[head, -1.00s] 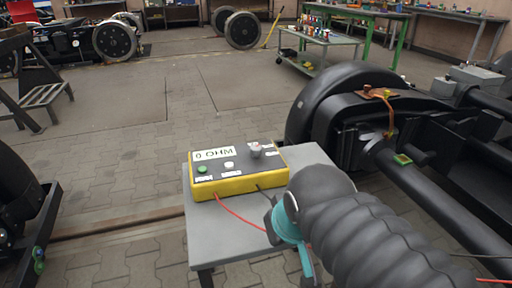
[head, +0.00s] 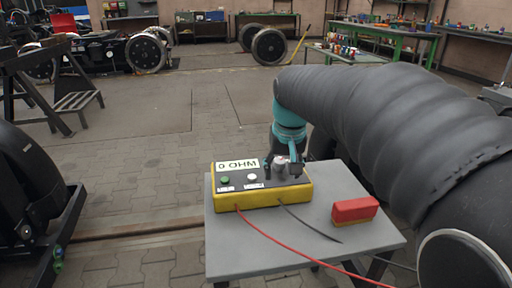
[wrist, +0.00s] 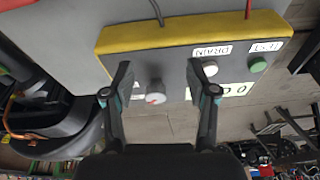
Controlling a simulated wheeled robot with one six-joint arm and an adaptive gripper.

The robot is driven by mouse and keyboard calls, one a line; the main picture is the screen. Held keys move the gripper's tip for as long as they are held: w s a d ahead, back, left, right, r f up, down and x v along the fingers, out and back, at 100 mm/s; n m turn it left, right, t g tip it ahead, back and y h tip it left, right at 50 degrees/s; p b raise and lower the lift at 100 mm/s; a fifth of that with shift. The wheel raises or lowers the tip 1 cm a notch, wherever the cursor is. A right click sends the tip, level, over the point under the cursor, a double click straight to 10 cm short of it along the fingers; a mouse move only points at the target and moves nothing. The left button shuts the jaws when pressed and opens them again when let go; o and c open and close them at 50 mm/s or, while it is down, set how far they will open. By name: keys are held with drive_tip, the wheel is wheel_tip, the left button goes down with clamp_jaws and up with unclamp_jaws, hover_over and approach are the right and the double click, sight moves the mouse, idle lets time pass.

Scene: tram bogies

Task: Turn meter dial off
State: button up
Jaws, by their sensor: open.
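The yellow meter box (head: 262,197) with a dark top stands on a grey table (head: 235,255). Its display reads "0 OHM", and a green button (head: 225,181) and a white button (head: 252,179) sit on its panel. The grey dial (head: 279,163) is at the panel's right, partly hidden by my gripper (head: 281,170). In the wrist view the dial (wrist: 156,92) lies between the two spread fingers of my gripper (wrist: 160,85), closer to the left one. I see no finger touching it. The dial's label is mostly hidden.
A red block (head: 354,210) lies on the table right of the box. A red cable (head: 285,245) and a dark cable (head: 310,223) run from the box's front.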

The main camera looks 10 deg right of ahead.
drive_tip(key=w+d+r+m+g, duration=0.15)
drive_tip(key=w+r, duration=0.35)
drive_tip(key=w, duration=0.5)
wheel_tip(320, 180, up, 6)
drive_tip(key=r+m+g, duration=0.1)
drive_tip(key=m, duration=0.1)
hover_over(280, 160)
wheel_tip(280, 160, down, 14)
drive_tip(key=b, duration=0.4)
drive_tip(key=shift+s+r, duration=0.1)
drive_tip(key=shift+r, duration=0.1)
clamp_jaws()
